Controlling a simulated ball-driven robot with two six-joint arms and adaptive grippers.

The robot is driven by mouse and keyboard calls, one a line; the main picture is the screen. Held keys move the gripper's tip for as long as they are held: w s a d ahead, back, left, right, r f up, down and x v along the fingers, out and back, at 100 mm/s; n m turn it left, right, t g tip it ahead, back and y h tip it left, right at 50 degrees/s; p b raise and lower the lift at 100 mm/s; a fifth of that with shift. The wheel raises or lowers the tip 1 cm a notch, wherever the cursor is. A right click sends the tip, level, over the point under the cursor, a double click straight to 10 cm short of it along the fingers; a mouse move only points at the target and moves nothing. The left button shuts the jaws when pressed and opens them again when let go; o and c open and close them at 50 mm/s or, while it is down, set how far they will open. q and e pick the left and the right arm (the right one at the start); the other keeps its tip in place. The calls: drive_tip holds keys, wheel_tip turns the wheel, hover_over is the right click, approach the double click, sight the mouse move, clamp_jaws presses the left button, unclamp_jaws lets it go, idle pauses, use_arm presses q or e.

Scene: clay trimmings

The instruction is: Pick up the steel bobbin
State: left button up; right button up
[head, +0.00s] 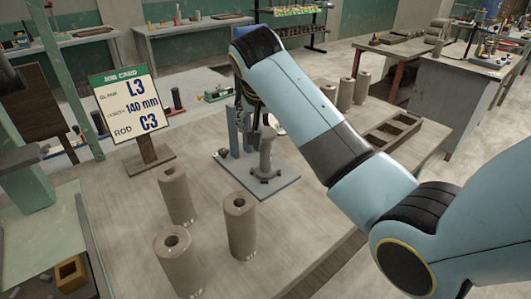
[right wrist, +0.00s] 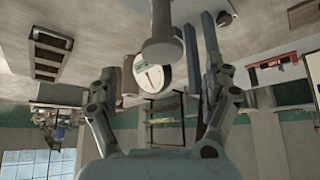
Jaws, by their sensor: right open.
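A grey flanged, spool-like piece, which I take for the steel bobbin (head: 266,154), stands upright on a pale blue-grey plate (head: 275,187) in the head view. In the right wrist view, which looks upside down, the bobbin (right wrist: 161,48) shows at the top centre, cut off by the edge. My right gripper (right wrist: 160,76) is open, its fingers spread to either side of the bobbin in the picture. No contact shows. In the head view my right arm largely hides the gripper, behind and above the plate. My left gripper is not in view.
Several hollow clay cylinders (head: 239,228) stand in front of the plate. Blue posts (head: 233,130) rise beside the bobbin, and a round dial (right wrist: 153,77) shows behind it. A job card (head: 129,103) stands left. A wooden compartment tray (head: 392,131) lies right.

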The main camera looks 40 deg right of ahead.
sight(265, 132)
drive_tip(key=x, duration=0.7)
drive_tip(key=shift+w+d+f+p, duration=0.1)
drive_tip(key=shift+w+f+p, duration=0.1)
drive_tip(key=shift+w+p, duration=0.15)
drive_tip(key=shift+r, duration=0.1)
clamp_jaws()
